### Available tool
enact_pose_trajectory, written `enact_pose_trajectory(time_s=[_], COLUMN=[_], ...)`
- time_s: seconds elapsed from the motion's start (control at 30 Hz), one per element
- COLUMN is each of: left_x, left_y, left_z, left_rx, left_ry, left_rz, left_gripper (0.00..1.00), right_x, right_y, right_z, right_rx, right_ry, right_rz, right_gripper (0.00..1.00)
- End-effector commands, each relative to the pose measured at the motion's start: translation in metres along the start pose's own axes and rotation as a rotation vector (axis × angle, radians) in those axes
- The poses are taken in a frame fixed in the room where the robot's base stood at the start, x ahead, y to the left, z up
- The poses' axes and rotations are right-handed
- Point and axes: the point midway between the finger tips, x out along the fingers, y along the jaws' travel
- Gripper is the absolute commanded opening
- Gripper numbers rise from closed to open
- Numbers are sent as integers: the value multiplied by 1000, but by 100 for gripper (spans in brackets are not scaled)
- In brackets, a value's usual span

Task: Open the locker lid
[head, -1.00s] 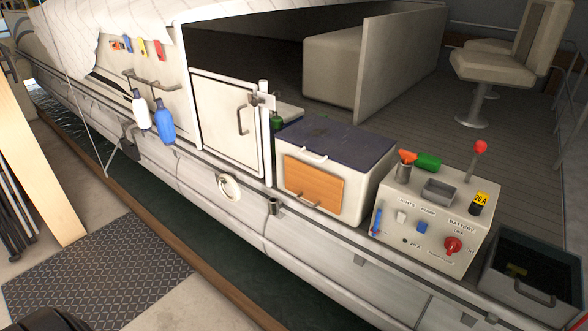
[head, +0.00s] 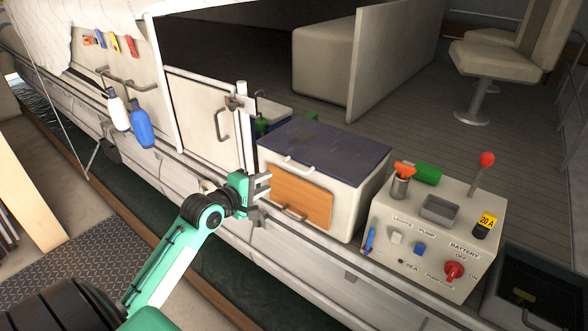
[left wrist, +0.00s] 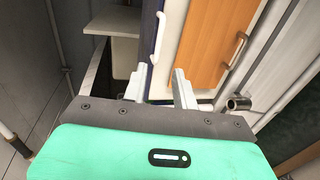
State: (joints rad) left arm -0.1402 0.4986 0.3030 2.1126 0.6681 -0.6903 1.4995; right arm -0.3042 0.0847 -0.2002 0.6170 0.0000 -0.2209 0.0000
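The locker (head: 347,212) is a white box with a dark blue lid (head: 330,146), which lies shut. A white lid handle (head: 299,163) sits at the lid's front edge. It also shows in the left wrist view (left wrist: 158,38), beyond and between my fingertips. Below it is an orange wooden front (head: 300,195) with its own handle (head: 293,213). My left gripper (head: 266,188) is open and empty, just left of the locker's front and below the lid handle, apart from it. In the left wrist view its two fingers (left wrist: 159,86) stand apart. My right gripper is out of view.
A white cabinet door (head: 200,115) stands left of the locker. A switch panel box (head: 398,268) with a red-knobbed lever stands to its right, and a dark open bin (head: 545,258) beyond. A rail post (head: 244,130) is close behind my left gripper.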

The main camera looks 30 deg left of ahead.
Motion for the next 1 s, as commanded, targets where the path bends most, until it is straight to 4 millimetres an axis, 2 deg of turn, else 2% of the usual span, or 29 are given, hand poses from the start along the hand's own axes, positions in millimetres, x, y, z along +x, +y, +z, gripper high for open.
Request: enact_pose_trajectory(time_s=[0.17,0.7,1.0], left_x=[16,111,135], left_y=[4,4,2], left_z=[0,0,1], left_rx=[-5,-2,-2], left_ry=[-2,0,-1], left_rz=[5,2,2], left_gripper=[28,28,28], right_x=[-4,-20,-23], right_y=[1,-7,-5], right_z=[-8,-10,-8], right_rx=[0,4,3], right_ry=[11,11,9], right_rz=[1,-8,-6], right_gripper=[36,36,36])
